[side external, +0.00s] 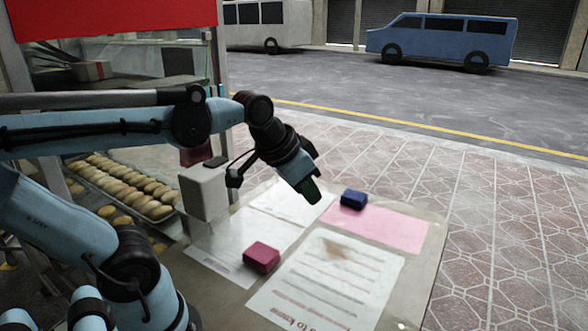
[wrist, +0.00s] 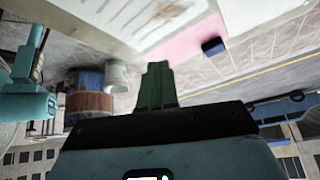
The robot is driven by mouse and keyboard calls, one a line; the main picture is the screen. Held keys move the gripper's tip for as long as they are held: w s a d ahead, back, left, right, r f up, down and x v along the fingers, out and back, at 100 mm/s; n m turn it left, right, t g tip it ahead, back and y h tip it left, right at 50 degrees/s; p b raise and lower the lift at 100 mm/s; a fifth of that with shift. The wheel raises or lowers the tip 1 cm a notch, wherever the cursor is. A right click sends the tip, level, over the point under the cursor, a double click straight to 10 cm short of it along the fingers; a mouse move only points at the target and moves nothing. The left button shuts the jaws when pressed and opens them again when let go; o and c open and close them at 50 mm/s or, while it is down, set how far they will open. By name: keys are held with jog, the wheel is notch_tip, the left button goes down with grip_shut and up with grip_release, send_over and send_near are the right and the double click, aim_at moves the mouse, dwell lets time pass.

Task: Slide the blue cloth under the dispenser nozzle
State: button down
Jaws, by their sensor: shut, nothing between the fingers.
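The blue cloth (side external: 353,199) is a small dark blue folded block. It lies at the far edge of a pink sheet on the table, and also shows in the wrist view (wrist: 213,46). My gripper (side external: 310,192), with green fingers, is shut and empty. It points down left of the blue cloth, apart from it; its exact height over the table is hard to tell. The fingers also show in the wrist view (wrist: 156,72). A white box with a dark top (side external: 204,192), which may be the dispenser, stands at the table's left. I cannot make out a nozzle clearly.
A crimson folded block (side external: 261,257) lies near the table's middle, beside a printed sheet (side external: 330,278). The pink sheet (side external: 385,230) is mostly bare. Trays of pastries (side external: 125,187) sit at the left behind my arm. Paving and a street lie beyond the table.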

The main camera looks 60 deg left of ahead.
jog(key=w+a+r+g, duration=0.1)
jog(key=w+a+r, duration=0.1)
jog(key=a+r, duration=0.2)
notch_tip(320, 180, up, 3)
jog(key=shift+w+a+r+m+g, duration=0.2)
jog(key=shift+a+m+g, duration=0.1)
jog(key=shift+m, duration=0.1)
jog(key=shift+s, duration=0.1)
